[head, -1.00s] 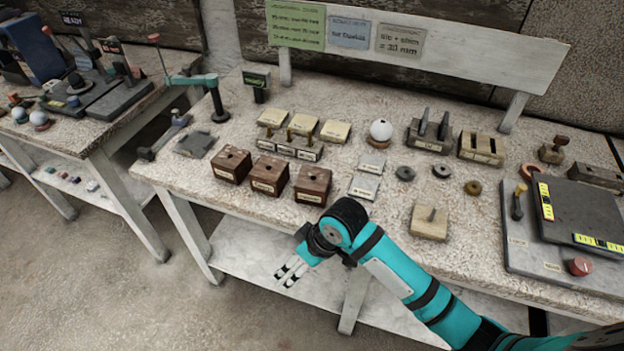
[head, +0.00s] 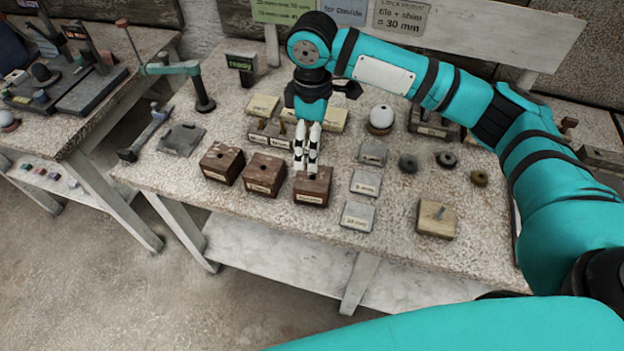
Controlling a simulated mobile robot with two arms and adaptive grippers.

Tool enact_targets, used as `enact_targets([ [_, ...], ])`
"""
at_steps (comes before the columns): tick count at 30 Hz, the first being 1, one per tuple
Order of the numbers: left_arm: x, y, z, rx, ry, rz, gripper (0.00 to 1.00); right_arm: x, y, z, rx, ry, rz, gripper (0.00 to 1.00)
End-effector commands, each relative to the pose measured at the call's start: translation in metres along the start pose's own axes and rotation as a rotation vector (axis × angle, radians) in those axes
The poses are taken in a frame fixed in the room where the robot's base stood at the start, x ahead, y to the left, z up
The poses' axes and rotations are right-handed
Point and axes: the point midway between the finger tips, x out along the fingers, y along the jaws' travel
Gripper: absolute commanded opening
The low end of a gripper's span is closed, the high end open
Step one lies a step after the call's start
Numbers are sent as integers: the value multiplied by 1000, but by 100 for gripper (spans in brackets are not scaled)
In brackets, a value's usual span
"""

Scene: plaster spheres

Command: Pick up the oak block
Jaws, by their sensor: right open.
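Three dark brown blocks with holes in their tops and small labels stand in a row on the table: a left one (head: 222,163), a middle one (head: 264,174) and a right one (head: 313,188). The labels are too small to tell which is oak. My right gripper (head: 305,168) points down with its white fingers at the top of the right block, partly covering it. It is open, with nothing held. I cannot tell whether the fingertips touch the block. My left gripper is not in view.
Grey labelled plates (head: 358,215) lie just right of the right block.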

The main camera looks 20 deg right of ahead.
Motion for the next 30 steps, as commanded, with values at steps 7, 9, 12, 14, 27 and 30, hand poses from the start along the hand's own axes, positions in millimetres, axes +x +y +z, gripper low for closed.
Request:
enact_targets([
  [7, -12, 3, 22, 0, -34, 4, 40, 52, 0, 0, 2, -1, -1, 100],
  [9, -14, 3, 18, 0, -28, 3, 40, 64, 0, 0, 1, 0, -1, 100],
  [12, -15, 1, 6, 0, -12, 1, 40, 75, 0, -1, 1, 2, 1, 100],
  [14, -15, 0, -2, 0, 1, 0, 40, 79, 0, 0, 0, 2, 1, 100],
  [27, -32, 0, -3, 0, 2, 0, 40, 129, 0, 2, 0, 1, 1, 100],
  [30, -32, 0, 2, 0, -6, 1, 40, 133, 1, 1, 0, 3, 2, 100],
])
